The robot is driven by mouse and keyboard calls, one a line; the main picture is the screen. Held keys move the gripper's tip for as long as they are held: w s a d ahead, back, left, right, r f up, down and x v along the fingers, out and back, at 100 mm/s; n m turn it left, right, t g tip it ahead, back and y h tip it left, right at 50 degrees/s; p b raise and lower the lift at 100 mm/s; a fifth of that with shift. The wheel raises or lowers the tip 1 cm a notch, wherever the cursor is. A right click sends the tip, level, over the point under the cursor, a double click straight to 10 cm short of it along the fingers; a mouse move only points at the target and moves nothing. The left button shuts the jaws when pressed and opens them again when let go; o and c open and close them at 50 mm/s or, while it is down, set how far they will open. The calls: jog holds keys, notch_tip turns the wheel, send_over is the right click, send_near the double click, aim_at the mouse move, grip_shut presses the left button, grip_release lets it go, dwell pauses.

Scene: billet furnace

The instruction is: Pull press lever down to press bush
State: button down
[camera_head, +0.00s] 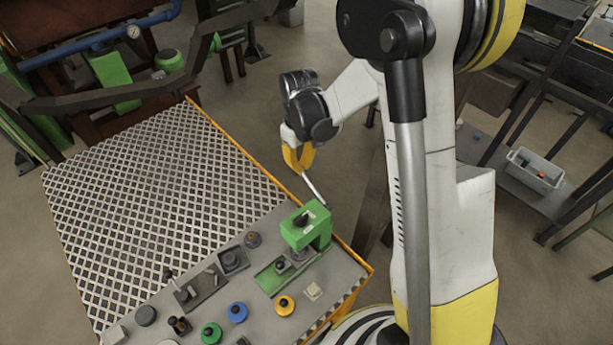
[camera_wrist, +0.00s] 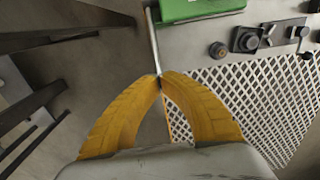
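The green press (camera_head: 308,228) stands on the right part of the workbench. Its thin silver press lever (camera_head: 314,188) slants up and left from the press head. My gripper (camera_head: 302,170) has its yellow fingers brought together at the lever's upper end. In the wrist view, the fingertips (camera_wrist: 160,76) meet around the end of the lever (camera_wrist: 153,42), which runs to the green press (camera_wrist: 200,8) at the top. A small dark round part (camera_head: 281,265) sits on the green press base. I cannot tell whether it is the bush; the space under the press head is partly hidden.
The workbench panel (camera_head: 345,285) carries blue, green and yellow knobs and small black fixtures. A metal grating (camera_head: 160,195) covers the left part of the bench. A grey bin (camera_head: 535,169) stands on a shelf at right. Open floor lies behind the bench.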

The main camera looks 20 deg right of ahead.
jog(key=shift+f, duration=0.15)
jog(key=shift+w+a+f+b, duration=0.1)
jog(key=shift+w+f+b, duration=0.15)
jog(key=shift+b, duration=0.15)
dwell(0.5)
jog(key=shift+w+f+b, duration=0.15)
jog(key=shift+f+b, duration=0.2)
jog(key=shift+b, duration=0.1)
jog(key=shift+a, duration=0.1)
jog(key=shift+w+f+b, duration=0.15)
jog(key=shift+f+b, duration=0.15)
jog(key=shift+b, duration=0.1)
jog(key=shift+f, duration=0.1)
dwell(0.3)
